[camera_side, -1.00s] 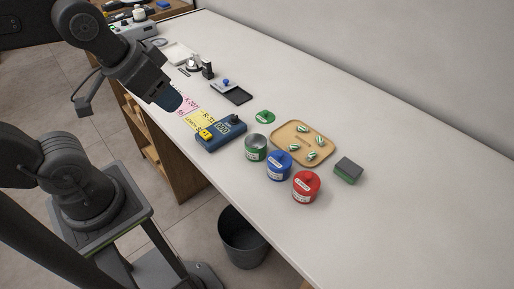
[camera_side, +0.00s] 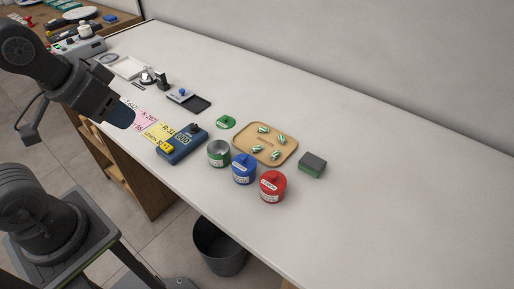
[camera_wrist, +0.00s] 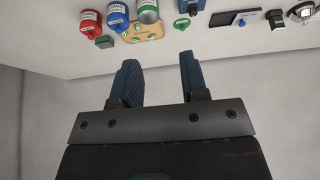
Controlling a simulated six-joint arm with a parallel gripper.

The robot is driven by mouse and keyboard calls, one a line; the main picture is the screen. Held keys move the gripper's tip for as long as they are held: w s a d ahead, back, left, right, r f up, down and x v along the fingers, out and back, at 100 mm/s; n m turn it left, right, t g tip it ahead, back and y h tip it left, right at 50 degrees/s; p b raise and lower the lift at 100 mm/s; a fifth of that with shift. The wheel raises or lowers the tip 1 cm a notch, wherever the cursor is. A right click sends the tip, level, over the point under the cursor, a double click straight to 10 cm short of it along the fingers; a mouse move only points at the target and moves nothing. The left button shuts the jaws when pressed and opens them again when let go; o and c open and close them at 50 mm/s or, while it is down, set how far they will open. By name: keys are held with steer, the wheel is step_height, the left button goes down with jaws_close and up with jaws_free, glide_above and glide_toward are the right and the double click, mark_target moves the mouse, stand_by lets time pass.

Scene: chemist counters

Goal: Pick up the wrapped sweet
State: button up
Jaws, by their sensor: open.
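Several wrapped sweets with green and white stripes lie apart on a tan tray (camera_side: 281,132); one wrapped sweet (camera_side: 263,130) is near the tray's back edge. In the wrist view the tray (camera_wrist: 152,36) shows at the top, small, partly hidden behind the tins. My gripper (camera_side: 126,117) is above the counter's near left side, well to the left of the tray. In the wrist view my gripper (camera_wrist: 158,72) has its two blue fingers apart with nothing between them.
A green open tin (camera_side: 218,154), a blue tin (camera_side: 243,170) and a red tin (camera_side: 272,188) stand before the tray. A green lid (camera_side: 225,122) lies left of it, a green-and-grey block (camera_side: 312,165) right. A blue device (camera_side: 183,146) is nearer my gripper. The right counter is clear.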

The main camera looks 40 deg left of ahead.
steer(key=shift+c, duration=0.7)
steer(key=m+g, duration=0.4)
steer(key=g, duration=0.2)
glide_above(258, 146)
step_height(258, 146, down, 9)
steer(key=f, duration=0.8)
steer(key=shift+w+d+f, duration=0.1)
steer(key=shift+d+f, duration=0.1)
steer(key=shift+d, duration=0.05)
steer(key=shift+a+f, duration=0.2)
steer(key=shift+f, duration=2.7)
